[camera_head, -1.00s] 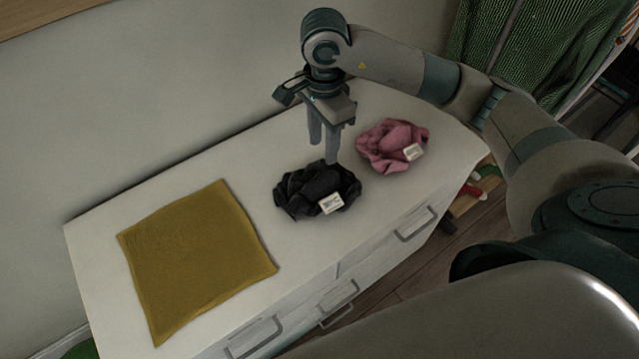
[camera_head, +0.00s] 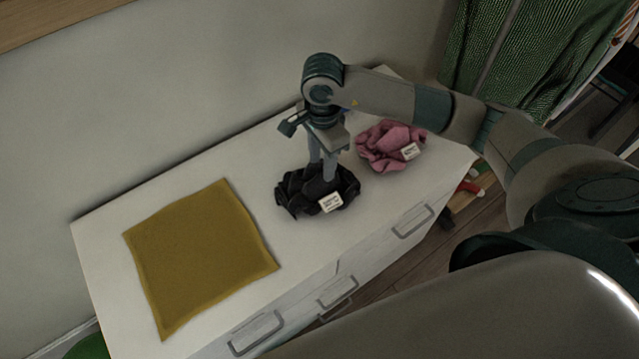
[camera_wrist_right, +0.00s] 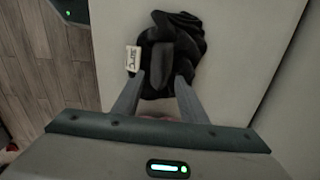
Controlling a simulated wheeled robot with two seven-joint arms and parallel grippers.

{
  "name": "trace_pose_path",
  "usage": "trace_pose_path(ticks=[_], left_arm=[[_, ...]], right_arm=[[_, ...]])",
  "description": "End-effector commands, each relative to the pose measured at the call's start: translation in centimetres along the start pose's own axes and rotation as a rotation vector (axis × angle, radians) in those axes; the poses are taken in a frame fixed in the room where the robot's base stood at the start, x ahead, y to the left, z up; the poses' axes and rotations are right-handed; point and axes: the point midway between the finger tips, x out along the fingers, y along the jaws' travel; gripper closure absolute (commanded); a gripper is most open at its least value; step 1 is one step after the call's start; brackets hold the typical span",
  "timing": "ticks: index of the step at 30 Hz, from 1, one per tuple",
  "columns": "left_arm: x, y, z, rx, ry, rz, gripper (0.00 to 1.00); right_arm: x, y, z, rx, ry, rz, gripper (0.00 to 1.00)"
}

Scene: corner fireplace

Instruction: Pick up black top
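The black top (camera_head: 297,197) lies crumpled on the white dresser, with a white tag facing front. It also shows in the right wrist view (camera_wrist_right: 172,38), at the top middle. My right gripper (camera_head: 323,174) points down into the black top, its fingertips at the cloth. In the right wrist view my right gripper (camera_wrist_right: 158,88) has its two fingers apart, with black cloth between and beyond the tips. The fingertips are partly hidden by the folds. My left gripper is not in view.
A pink crumpled garment (camera_head: 388,147) with a tag lies close to the right of the black top. A flat mustard cloth (camera_head: 198,255) lies on the left of the white dresser (camera_head: 290,255). A wall rises behind. A green curtain (camera_head: 520,60) hangs at the right.

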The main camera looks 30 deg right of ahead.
Motion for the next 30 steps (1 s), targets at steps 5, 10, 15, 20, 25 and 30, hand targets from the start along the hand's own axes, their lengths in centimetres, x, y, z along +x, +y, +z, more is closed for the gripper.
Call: trace_pose_path(ticks=[5,10,15,20,25,30], left_arm=[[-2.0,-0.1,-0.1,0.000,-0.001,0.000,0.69],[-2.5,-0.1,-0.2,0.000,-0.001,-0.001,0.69],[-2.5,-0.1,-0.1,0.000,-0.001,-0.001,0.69],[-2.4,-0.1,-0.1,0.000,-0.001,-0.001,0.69],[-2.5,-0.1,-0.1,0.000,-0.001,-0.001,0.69],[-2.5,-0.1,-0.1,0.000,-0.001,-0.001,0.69]], right_arm=[[1.6,-0.3,0.1,0.001,0.000,0.004,0.61],[3.5,-0.4,0.1,0.000,-0.001,0.003,0.61],[4.0,-0.4,0.0,0.000,0.000,0.000,0.61],[4.0,-0.4,0.1,-0.001,0.000,0.000,0.61],[4.0,-0.4,0.1,-0.001,0.000,0.000,0.61],[4.0,-0.4,0.0,-0.001,0.000,0.000,0.93]])
